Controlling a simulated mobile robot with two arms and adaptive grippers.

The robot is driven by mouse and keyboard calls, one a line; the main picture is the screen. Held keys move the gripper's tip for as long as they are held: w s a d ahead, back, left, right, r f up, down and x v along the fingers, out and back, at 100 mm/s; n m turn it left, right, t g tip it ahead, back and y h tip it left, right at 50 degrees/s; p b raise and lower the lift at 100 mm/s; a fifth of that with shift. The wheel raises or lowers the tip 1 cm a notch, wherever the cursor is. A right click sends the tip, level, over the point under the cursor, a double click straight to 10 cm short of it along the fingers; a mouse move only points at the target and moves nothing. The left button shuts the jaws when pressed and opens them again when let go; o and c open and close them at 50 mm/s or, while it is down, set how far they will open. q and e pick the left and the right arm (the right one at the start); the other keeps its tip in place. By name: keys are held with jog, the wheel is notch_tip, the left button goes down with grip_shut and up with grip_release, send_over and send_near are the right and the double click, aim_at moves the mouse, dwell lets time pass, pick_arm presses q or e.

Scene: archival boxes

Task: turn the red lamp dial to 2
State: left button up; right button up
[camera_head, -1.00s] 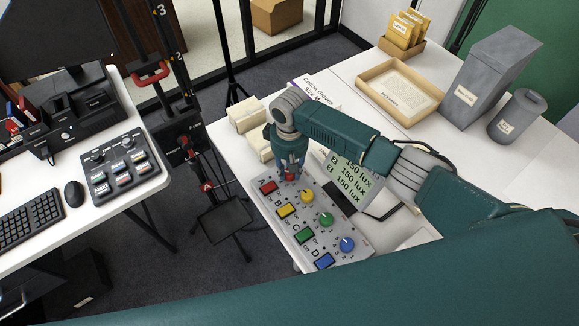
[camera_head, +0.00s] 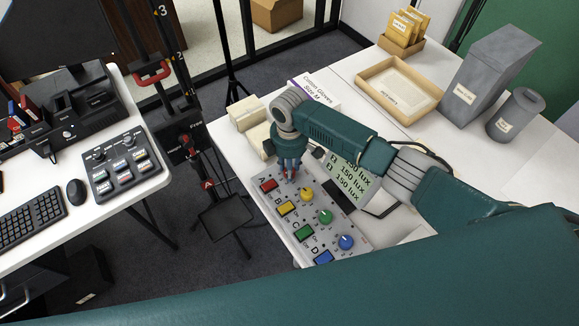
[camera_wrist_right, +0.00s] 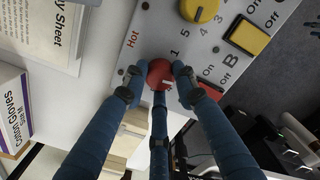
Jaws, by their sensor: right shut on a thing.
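The red lamp dial (camera_wrist_right: 160,74) sits on the grey control panel (camera_head: 321,240). In the right wrist view, the blue fingers of my right gripper (camera_wrist_right: 162,84) close around it from several sides. A white mark shows on the dial's lower right part; the numbers around it are mostly hidden. In the head view my right gripper (camera_head: 290,173) points down onto the panel's far end, beside the red button (camera_head: 268,185), and its fingers cover most of the dial. My left gripper is not in view.
Yellow (camera_head: 306,194), green (camera_head: 325,216) and blue (camera_head: 346,242) dials line the panel. A lux display (camera_head: 349,177) stands right of it. Cream blocks (camera_head: 247,115) and a Cotton Gloves box (camera_head: 318,88) lie behind. A second panel (camera_head: 122,165) stands on the left desk.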

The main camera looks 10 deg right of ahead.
jog(key=n, duration=0.5)
jog(key=shift+n, duration=0.4)
dwell(0.4)
jog(key=o, duration=1.1)
jog(key=shift+o, duration=0.2)
jog(key=shift+r, duration=0.1)
notch_tip(320, 180, up, 12)
